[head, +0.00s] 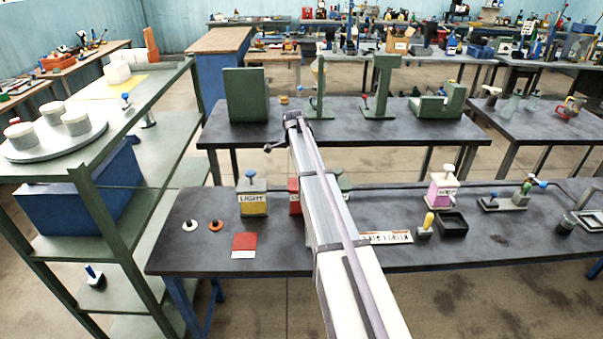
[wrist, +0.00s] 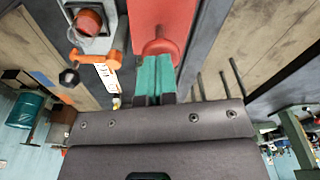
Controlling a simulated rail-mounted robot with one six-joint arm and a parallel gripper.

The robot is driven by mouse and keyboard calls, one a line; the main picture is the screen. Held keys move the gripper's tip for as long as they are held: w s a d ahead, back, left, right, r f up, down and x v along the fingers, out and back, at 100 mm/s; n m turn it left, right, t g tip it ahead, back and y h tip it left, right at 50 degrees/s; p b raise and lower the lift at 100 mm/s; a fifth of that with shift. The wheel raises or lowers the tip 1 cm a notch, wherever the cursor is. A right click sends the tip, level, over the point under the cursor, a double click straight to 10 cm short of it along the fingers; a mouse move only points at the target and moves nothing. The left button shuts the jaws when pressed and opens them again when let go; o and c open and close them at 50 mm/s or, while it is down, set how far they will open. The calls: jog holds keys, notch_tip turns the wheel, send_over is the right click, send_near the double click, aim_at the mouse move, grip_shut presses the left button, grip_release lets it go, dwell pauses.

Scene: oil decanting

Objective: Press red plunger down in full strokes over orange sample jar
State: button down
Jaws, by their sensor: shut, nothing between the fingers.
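In the wrist view, my gripper (wrist: 155,60) is shut with its teal fingers together. Its tips are at the round red plunger knob (wrist: 160,47), overlapping its edge; I cannot tell whether they touch. The knob is on top of the red pump container (wrist: 165,14). In the head view, only a sliver of this container (head: 294,197) shows beside my arm; the plunger and my fingers are hidden. An orange-red round thing (wrist: 88,22) in a pale holder shows at the upper left of the wrist view; it may be the sample jar.
A yellow container marked LIGHT (head: 253,204) stands left of the red one, and a pink container (head: 442,190) stands further right. An orange piece (wrist: 112,59) is left of my fingertips.

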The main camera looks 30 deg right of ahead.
jog(key=shift+f+b, duration=1.8)
jog(key=shift+r, duration=0.15)
jog(key=shift+a+r+p, duration=0.2)
jog(key=shift+a+p, duration=0.15)
jog(key=shift+a, duration=0.05)
jog(key=shift+w+a+r+p, duration=0.15)
jog(key=shift+a+r, duration=0.05)
jog(key=shift+a, duration=0.4)
jog(key=shift+w+a+r+p, duration=0.1)
jog(key=shift+a+r+p, duration=0.05)
jog(key=shift+a, duration=0.45)
notch_tip(320, 180, up, 11)
jog(key=a+p, duration=0.1)
jog(key=p, duration=1)
jog(key=shift+f, duration=0.15)
